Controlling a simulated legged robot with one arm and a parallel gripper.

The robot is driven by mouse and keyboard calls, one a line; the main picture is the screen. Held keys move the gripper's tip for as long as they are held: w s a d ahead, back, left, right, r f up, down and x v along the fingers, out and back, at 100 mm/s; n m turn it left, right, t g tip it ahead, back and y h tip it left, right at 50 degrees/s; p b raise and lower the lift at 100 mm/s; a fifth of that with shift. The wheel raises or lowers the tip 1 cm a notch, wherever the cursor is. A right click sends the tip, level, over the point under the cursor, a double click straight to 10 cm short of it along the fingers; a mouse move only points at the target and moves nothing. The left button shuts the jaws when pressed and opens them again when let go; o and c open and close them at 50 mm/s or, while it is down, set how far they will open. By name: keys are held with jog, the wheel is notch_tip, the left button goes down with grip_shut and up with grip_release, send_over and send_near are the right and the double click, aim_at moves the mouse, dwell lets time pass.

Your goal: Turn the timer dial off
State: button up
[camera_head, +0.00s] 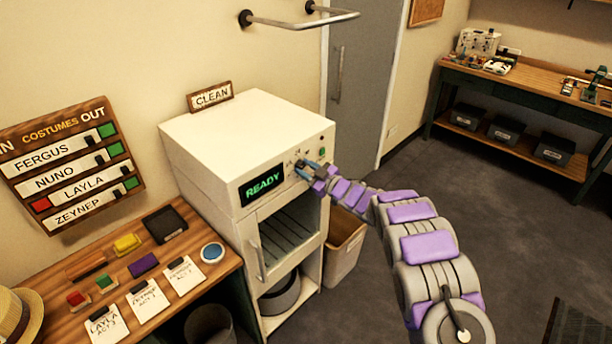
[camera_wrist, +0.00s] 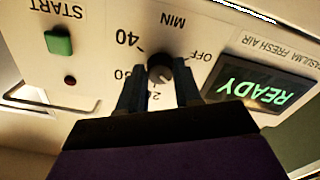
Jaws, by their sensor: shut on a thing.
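The timer dial (camera_wrist: 160,66) is a small round black knob on the white cabinet's front panel, seen upside down in the wrist view. Labels around it read OFF, MIN, 40 and partly hidden numbers. My gripper (camera_wrist: 159,84) has its two dark fingers on either side of the dial, shut on it. I cannot tell exactly where its pointer is. In the head view my gripper (camera_head: 303,169) is at the panel of the white cabinet (camera_head: 205,175) and hides the dial. The green display (camera_head: 263,184) beside it reads READY.
A green START button (camera_wrist: 58,41) and a red light (camera_wrist: 70,81) are on the same panel. A wooden table (camera_head: 212,283) with cards and coloured blocks stands left of the cabinet. A bin (camera_head: 343,250) stands right of it. Open floor lies to the right.

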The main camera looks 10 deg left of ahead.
jog(key=n+b, duration=0.1)
jog(key=f+n+b, duration=0.1)
jog(key=n, duration=0.1)
jog(key=shift+b, duration=0.3)
jog(key=n+b, duration=0.4)
jog(key=shift+b, duration=0.35)
jog(key=n+b, duration=0.5)
jog(key=n, duration=0.1)
jog(key=shift+r, duration=0.15)
jog(key=o, duration=1)
jog(key=shift+r, duration=0.1)
jog(key=shift+o, duration=0.2)
jog(key=shift+a+r, duration=0.1)
jog(key=p+v, duration=0.2)
jog(key=v, duration=1.5)
jog(key=shift+p, duration=0.35)
